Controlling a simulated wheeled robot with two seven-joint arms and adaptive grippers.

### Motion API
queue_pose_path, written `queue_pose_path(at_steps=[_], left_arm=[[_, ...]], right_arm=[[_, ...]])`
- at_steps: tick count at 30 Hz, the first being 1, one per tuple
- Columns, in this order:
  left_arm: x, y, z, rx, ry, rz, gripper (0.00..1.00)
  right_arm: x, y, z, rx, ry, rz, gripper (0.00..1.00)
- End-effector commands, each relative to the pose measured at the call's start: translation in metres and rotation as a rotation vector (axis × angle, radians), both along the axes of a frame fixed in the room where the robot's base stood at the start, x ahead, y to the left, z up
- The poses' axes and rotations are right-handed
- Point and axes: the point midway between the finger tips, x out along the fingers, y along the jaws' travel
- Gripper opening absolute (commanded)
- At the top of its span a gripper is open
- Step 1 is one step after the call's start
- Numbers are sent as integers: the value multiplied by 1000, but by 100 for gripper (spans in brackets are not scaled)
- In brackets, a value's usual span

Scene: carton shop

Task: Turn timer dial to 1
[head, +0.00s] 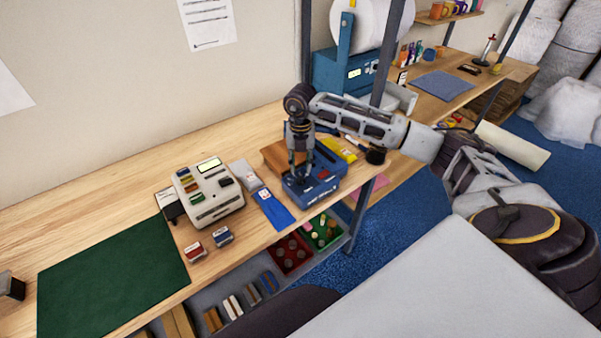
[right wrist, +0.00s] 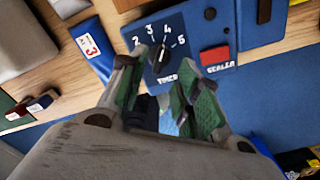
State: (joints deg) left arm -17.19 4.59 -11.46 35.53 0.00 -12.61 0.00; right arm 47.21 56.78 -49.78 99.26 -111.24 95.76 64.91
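The timer dial (right wrist: 158,62) is a dark knob on a blue panel marked TIMER in the right wrist view. Numbers 2 to 5 show around it; the 1 does not show clearly. Its light pointer mark seems to face near the 4. The panel belongs to the blue sealer (head: 327,181) on the bench, with a red SEALER button (right wrist: 215,56) beside the dial. My right gripper (right wrist: 157,68) points down over the panel. Its green-padded fingers are apart, one on each side of the knob, with gaps visible. In the head view my right gripper (head: 301,176) hides the dial. My left gripper is not in view.
A blue pouch (head: 274,210) and a beige card machine (head: 208,192) stand left of the sealer. A yellow item (head: 340,149) and a dark round item (head: 376,156) lie behind it. Red and green bins (head: 322,232) sit below the bench edge.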

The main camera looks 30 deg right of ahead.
Motion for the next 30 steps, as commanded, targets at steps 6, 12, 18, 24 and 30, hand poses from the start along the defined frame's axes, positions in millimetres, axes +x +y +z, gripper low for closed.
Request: queue_pose_path(at_steps=[6, 12, 18, 24, 30], left_arm=[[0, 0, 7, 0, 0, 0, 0], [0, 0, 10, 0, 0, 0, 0], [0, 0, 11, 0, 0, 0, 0], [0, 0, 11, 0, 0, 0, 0], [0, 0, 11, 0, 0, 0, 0]], right_arm=[[0, 0, -28, 0, 1, 0, 33], [0, 0, -47, 1, 1, 0, 33], [0, 0, -55, 0, -1, 0, 33], [0, 0, -56, 0, -1, 0, 33], [0, 0, -56, 0, -1, 0, 16]])
